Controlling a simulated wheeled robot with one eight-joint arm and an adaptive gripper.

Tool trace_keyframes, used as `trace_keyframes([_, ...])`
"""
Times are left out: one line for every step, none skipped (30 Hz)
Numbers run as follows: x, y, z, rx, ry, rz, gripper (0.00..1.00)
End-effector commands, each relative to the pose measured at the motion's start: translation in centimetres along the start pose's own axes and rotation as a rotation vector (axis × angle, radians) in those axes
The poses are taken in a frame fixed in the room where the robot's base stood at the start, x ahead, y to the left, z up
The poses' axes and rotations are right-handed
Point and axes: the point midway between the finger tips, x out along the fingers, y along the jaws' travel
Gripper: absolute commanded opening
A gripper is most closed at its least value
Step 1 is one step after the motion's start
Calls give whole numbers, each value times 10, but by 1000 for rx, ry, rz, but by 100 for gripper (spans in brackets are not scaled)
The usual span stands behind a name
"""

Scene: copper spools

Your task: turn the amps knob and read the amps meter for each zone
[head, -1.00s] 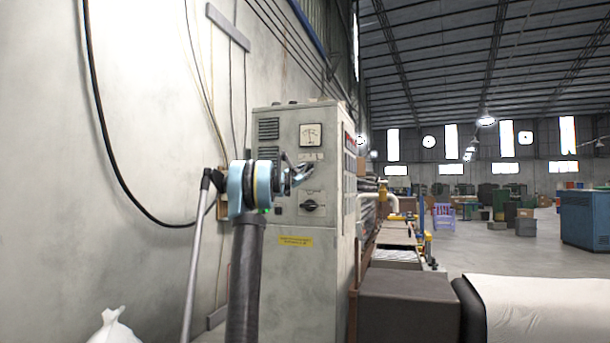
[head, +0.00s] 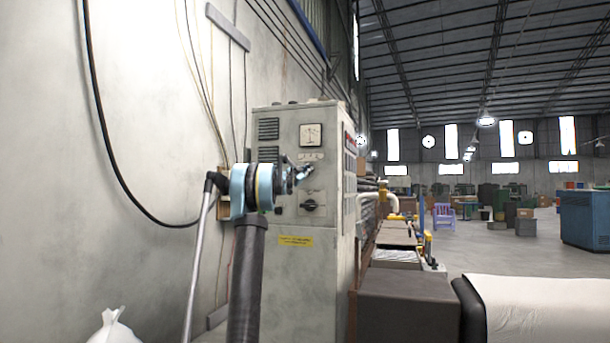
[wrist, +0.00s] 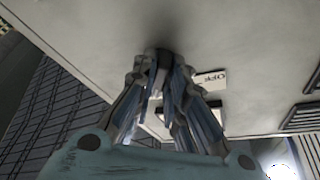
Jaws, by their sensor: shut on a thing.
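The meter (head: 311,134) is a white square dial with a thin needle near the top of the grey cabinet (head: 330,260). Its scale is too small to read. My gripper (head: 305,170) is at the cabinet's front, below the meter. In the wrist view my gripper (wrist: 163,64) has its fingertips close together against the pale panel, shut on a small dark knob (wrist: 161,70) mostly hidden between them. A white label (wrist: 210,78) sits beside the fingers, its lettering unclear. A black rotary switch (head: 311,205) is lower on the cabinet, apart from my gripper.
A yellow label (head: 296,240) is on the cabinet's lower front. A dark box (head: 408,305) stands right of the cabinet. A white bag (head: 115,328) lies at the lower left. Open floor (head: 500,255) stretches to the right.

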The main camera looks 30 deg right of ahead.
Motion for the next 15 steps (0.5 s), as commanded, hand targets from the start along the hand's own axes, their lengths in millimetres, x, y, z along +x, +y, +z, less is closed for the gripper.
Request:
trace_keyframes([0,0,0,7,0,2,0])
trace_keyframes([0,-1,0,12,0,5,0])
trace_keyframes([0,-1,0,23,0,9,0])
trace_keyframes([0,-1,0,34,0,14,0])
trace_keyframes([0,-1,0,45,0,18,0])
trace_keyframes([0,-2,0,62,0,25,0])
trace_keyframes([0,-2,0,77,0,31,0])
trace_keyframes([0,-2,0,93,-1,38,0])
trace_keyframes([0,-2,0,117,0,48,0])
trace_keyframes([0,-2,0,138,0,57,0])
trace_keyframes([0,-2,0,156,1,65,0])
trace_keyframes([0,-2,0,185,0,77,0])
trace_keyframes([0,-3,0,206,0,85,0])
trace_keyframes([0,-3,0,228,0,95,0])
trace_keyframes([0,-3,0,256,0,106,0])
